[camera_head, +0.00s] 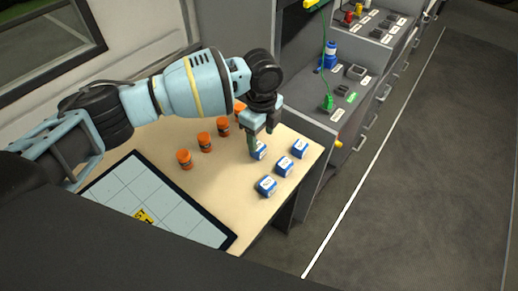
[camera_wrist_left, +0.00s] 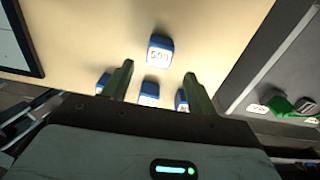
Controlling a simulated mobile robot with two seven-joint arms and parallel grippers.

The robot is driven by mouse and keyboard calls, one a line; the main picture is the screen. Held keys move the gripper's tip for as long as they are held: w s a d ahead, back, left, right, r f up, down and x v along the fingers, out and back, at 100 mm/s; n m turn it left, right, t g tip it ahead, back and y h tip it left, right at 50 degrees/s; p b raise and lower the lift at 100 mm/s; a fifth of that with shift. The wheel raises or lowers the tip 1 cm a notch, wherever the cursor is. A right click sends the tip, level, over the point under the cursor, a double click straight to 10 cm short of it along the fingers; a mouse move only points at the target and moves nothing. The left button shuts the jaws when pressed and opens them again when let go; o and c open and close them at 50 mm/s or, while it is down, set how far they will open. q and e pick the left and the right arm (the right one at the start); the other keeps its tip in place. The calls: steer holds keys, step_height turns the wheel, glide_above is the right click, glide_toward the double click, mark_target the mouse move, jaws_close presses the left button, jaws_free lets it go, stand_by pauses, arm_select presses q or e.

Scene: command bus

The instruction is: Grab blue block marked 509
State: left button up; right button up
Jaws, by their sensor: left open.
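A blue block with a white top label (camera_wrist_left: 160,52) shows ahead of my fingertips in the left wrist view; its label is upside down and appears to read 509. It seems to be the blue block (camera_head: 258,151) under my left gripper (camera_head: 261,136) in the head view, partly covered by a finger. My left gripper is open and empty, its two fingers (camera_wrist_left: 159,69) apart. Three similar blue blocks stand nearby: one in the middle (camera_head: 284,167), one near the table's right edge (camera_head: 300,148) and one at the front (camera_head: 266,187). My right gripper is not in view.
Several orange jars, such as this one (camera_head: 184,160), stand in a row behind the blocks. A dark-framed panel with a white grid (camera_head: 185,216) lies at the table's lower left. Grey cabinets (camera_head: 345,95) with a blue bottle (camera_head: 330,56) stand beyond the table. The floor at right is clear.

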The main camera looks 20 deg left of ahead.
mark_target(260, 147)
arm_select(q)
steer(key=shift+s+a+f, duration=0.1)
steer(key=shift+a+f, duration=0.05)
steer(key=shift+f, duration=2.65)
steer(key=shift+c, duration=0.6)
steer(key=c, duration=0.9)
steer(key=shift+c, duration=0.2)
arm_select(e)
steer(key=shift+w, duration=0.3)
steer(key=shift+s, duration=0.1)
